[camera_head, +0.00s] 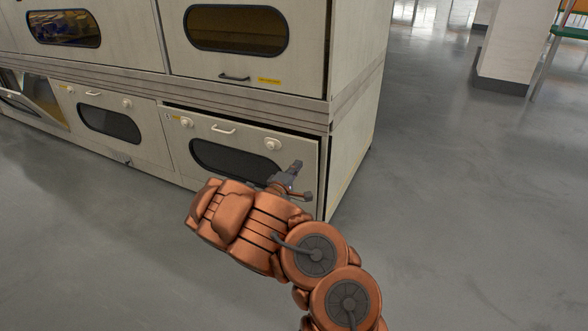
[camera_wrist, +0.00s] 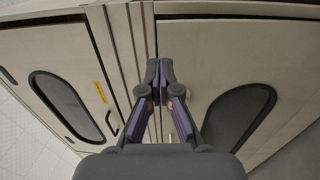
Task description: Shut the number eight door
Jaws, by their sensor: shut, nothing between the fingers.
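The lower right door (camera_head: 240,144) of the cabinet is cream, with a dark oval window, a pale handle and two round knobs. A dark gap shows along its top and right edges, so it looks slightly ajar. No number is readable on it. My gripper (camera_head: 294,170) is in front of this door's right part, its fingers together and empty; contact cannot be told. In the wrist view my gripper (camera_wrist: 160,70) points at the seam between the upper door (camera_wrist: 55,60) and the lower door (camera_wrist: 280,60). My arm hides the door's lower edge.
The cabinet's upper right door (camera_head: 210,63) looks closed, with a dark handle and yellow label. A lower middle door (camera_head: 85,97) looks closed; a far-left door (camera_head: 18,104) hangs open. Grey floor (camera_head: 450,200) is clear at right. A pillar (camera_head: 515,45) stands behind.

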